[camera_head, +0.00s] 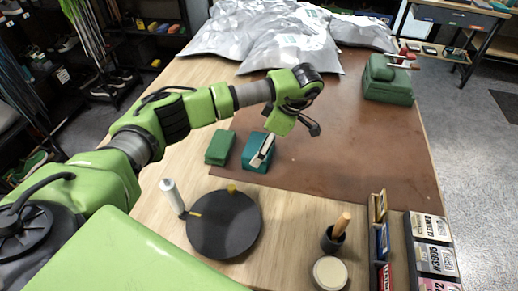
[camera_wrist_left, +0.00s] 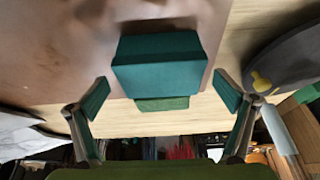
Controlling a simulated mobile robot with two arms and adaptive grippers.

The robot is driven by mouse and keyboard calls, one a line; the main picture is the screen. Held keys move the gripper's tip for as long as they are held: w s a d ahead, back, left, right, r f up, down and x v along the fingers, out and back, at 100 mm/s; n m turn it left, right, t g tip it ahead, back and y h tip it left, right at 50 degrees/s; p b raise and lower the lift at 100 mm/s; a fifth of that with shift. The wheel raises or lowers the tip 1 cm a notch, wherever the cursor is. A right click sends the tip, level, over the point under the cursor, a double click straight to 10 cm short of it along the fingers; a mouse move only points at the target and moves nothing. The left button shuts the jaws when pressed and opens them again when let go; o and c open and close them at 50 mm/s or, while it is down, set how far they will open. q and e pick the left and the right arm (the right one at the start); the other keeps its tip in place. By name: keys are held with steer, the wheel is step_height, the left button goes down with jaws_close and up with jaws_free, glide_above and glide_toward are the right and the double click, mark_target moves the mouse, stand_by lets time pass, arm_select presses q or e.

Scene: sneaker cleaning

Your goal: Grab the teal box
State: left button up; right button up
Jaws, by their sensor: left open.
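The teal box (camera_head: 249,157) sits on the left edge of the brown mat, just right of a green box (camera_head: 220,147). My left gripper (camera_head: 288,140) is open and empty, above the mat beside the teal box. One of its fingers covers part of the teal box in the head view. In the left wrist view, the teal box (camera_wrist_left: 158,65) is in the upper middle, with the green box (camera_wrist_left: 162,104) partly hidden behind it. The open fingers of the left gripper (camera_wrist_left: 162,95) stand apart to either side, not touching it. My right gripper is not in view.
A black round turntable (camera_head: 222,228) and white bottle (camera_head: 172,197) stand at the front left. A brush in a dark cup (camera_head: 333,238) stands at the front. Silver bags (camera_head: 275,40) lie at the back, a green case (camera_head: 388,82) at back right. The mat's middle is clear.

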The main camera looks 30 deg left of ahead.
arm_select(q)
steer(key=shift+p+x, duration=0.4)
steer(key=shift+x, duration=1.15)
steer(key=shift+d, duration=0.1)
steer(key=c, duration=1.3)
steer(key=shift+c, duration=0.2)
steer(key=shift+r, duration=0.15)
